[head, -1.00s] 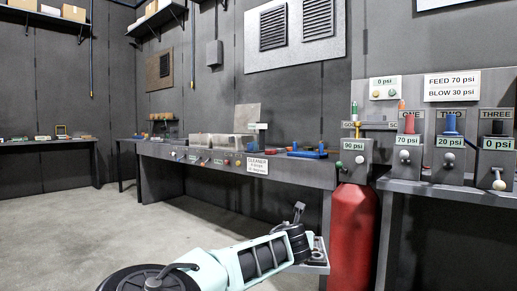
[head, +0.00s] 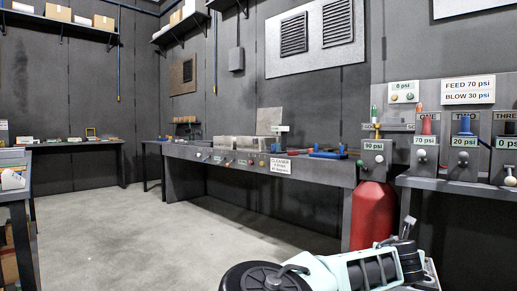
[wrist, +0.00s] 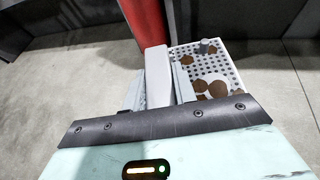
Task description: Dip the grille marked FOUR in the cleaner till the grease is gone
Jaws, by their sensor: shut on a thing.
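My gripper (wrist: 158,88) is shut on a pale bar (wrist: 157,68) between its fingers. A pale perforated grille (wrist: 228,60) with several brown grease spots shows just beyond and to the right of the fingers. It appears to be held with the bar, but their join is hidden. A small grey knob stands on the grille. No FOUR marking can be read. In the head view my gripper (head: 405,240) is at the lower right, in front of the red cylinder. The sign CLEANER (head: 280,165) is on the front of the long bench, below grey box-shaped tanks (head: 238,143); their insides are hidden.
The long grey bench (head: 330,172) runs along the back wall, with blue items on its right part. The red cylinder (head: 372,215) stands beside a right-hand table with gauges. A table (head: 15,190) is at the left edge. The middle floor (head: 170,220) is clear.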

